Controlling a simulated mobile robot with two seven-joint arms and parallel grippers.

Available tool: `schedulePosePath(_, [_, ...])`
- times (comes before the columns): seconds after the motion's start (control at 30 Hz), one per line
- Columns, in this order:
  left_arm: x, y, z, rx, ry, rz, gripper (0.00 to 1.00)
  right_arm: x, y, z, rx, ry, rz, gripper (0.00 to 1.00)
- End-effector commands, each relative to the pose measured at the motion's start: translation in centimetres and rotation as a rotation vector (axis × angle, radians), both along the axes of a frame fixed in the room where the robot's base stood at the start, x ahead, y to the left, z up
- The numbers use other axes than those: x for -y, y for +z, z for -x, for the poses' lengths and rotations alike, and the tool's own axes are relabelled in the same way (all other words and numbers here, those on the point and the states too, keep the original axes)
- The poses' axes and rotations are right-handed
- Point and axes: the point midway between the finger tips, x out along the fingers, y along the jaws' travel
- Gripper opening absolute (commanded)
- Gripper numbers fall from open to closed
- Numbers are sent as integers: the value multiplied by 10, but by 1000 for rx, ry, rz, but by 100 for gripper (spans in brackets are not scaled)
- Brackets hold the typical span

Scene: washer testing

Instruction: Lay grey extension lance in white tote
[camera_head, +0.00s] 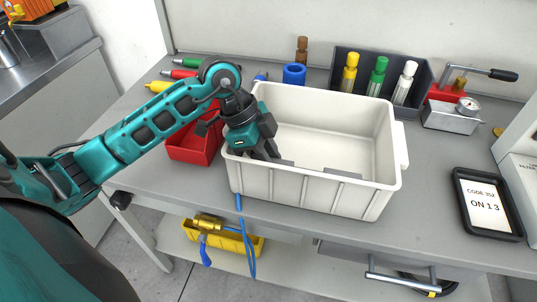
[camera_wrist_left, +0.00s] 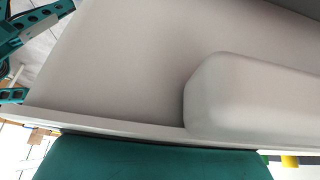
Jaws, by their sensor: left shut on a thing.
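The white tote (camera_head: 310,190) stands on the grey bench, open at the top. My left gripper (camera_head: 272,157) reaches down into its left end, close to the front wall, and is shut. A grey piece (camera_head: 286,163) shows at its fingertips, and a second grey patch lies in line to the right along the front rim; they look like parts of the grey extension lance, mostly hidden by the front wall. The left wrist view shows a pale wall and a large pale rounded shape (camera_wrist_left: 255,100) that I cannot identify. My right gripper is not in view.
A red bin (camera_head: 190,150) stands left of the tote. A dark rack (camera_head: 345,58) with coloured-capped bottles stands behind it. A clamp fixture (camera_head: 452,117) and a tablet (camera_head: 487,205) are at the right. A blue hose hangs over the bench front. A yellow bin (camera_head: 255,246) sits below.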

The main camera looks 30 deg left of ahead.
Motion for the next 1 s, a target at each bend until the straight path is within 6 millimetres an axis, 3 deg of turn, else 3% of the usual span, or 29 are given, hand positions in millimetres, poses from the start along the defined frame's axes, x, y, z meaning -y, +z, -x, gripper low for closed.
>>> schedulePosePath(0.17, [0,-3,0,2,0,1,0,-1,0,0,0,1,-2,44])
schedulePosePath(0.2, [0,-3,0,0,0,-1,31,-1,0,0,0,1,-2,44])
schedulePosePath(0.47, [0,-3,0,0,0,-1,56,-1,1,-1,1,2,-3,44])
schedulePosePath(0.77, [0,1,0,1,0,0,56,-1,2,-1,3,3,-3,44])
schedulePosePath(0.87, [0,13,0,1,0,1,56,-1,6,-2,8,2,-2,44])
schedulePosePath(1.0, [-14,38,2,4,1,-4,56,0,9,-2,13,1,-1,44])
